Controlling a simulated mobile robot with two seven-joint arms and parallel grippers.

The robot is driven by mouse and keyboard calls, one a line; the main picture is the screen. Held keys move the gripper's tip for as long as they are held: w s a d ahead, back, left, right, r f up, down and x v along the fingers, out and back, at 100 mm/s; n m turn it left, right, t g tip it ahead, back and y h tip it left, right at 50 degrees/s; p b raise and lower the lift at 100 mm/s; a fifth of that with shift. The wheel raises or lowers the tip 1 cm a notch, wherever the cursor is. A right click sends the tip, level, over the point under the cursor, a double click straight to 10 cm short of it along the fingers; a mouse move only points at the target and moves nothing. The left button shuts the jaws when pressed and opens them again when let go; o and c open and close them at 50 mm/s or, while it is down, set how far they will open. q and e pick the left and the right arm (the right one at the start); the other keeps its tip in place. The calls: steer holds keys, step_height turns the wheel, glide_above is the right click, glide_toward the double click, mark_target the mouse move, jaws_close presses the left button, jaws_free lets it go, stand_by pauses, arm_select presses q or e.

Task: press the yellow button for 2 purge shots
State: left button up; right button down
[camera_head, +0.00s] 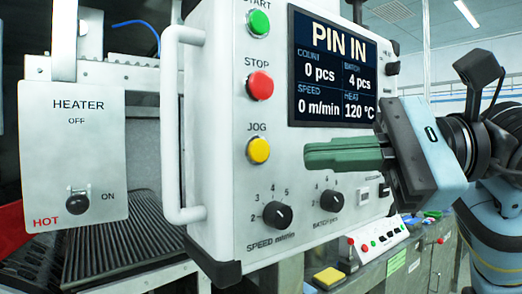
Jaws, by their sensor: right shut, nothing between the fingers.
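The yellow button (258,150), labelled JOG, is on the front of a white control panel (222,100). Above it are the red STOP button (260,85) and the green START button (259,24). My right gripper (308,155) has green fingers, shut and empty, pointing left at about the yellow button's height. In the picture its tips are a short way right of the button, with a gap between them. The panel screen (333,70) reads PIN IN, count 0 pcs, batch 4 pcs, speed 0 m/min, heat 120 °C. My left gripper is not in view.
A speed knob (278,215) and a batch knob (330,201) sit below the buttons. A white handle (170,130) runs down the panel's left side. A heater box (72,150) with a black knob stands at left. A smaller button box (378,242) is lower right.

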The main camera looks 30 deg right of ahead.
mark_target(252, 153)
steer(key=shift+w+a, duration=0.15)
steer(key=shift+w, duration=1.5)
steer(key=shift+w+a, duration=0.15)
steer(key=shift+w, duration=1.45)
steer(key=shift+w, duration=0.15)
steer(key=shift+w+p, duration=0.25)
steer(key=shift+p, duration=0.05)
steer(key=shift+w, duration=0.45)
steer(key=shift+s, duration=0.15)
stand_by(0.5)
steer(key=shift+s+f, duration=0.1)
steer(key=shift+s, duration=0.6)
steer(key=s, duration=0.5)
steer(key=shift+d, duration=0.2)
